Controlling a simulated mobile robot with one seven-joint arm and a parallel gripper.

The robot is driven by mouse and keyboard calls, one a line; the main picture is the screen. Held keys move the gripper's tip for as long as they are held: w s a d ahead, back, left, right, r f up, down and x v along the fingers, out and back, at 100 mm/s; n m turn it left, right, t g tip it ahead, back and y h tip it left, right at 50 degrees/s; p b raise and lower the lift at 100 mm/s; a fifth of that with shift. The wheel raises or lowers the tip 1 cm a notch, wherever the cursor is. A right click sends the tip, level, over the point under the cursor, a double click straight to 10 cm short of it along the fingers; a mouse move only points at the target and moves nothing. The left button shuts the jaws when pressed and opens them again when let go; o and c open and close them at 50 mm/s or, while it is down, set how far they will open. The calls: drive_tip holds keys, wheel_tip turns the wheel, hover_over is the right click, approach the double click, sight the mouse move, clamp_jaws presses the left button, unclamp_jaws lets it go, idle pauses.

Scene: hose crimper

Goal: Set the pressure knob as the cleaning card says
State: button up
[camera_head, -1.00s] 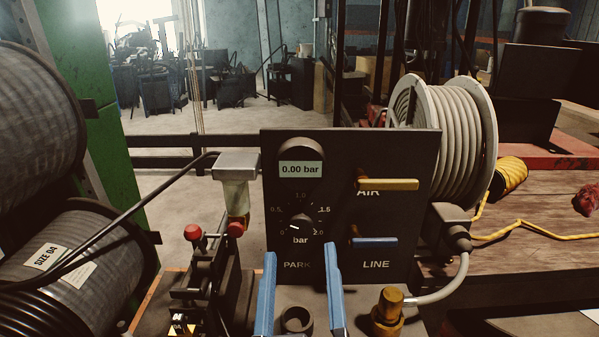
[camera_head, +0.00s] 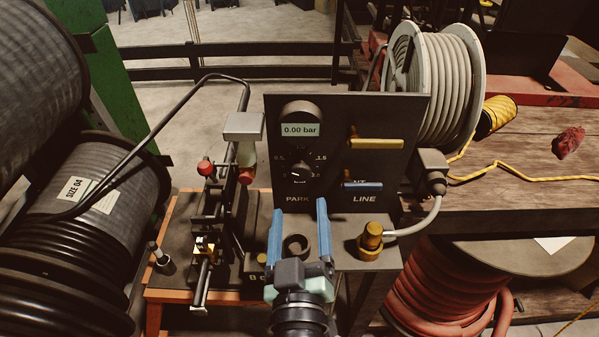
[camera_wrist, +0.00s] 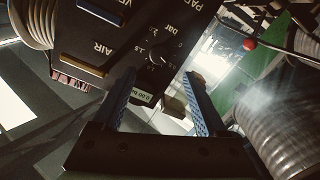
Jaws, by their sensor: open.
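The pressure knob (camera_head: 299,174) sits on a dark upright panel (camera_head: 409,135), inside a scale marked in bar. In the wrist view the knob (camera_wrist: 157,56) shows beyond and between the fingertips (camera_wrist: 161,76). I cannot make out a cleaning card with readable text.
A yellow AIR lever (camera_head: 378,144) and a blue lever (camera_head: 362,185) stick out right of the knob. A brass fitting (camera_head: 371,238) stands in front. A clamp-like device with red knobs (camera_head: 205,168) stands left. A white paper (camera_head: 553,244) lies at right, its text unreadable.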

sight(300, 174)
drive_tip(key=w, duration=0.8)
drive_tip(key=shift+w+p, duration=0.25)
drive_tip(key=shift+p, duration=0.15)
clamp_jaws()
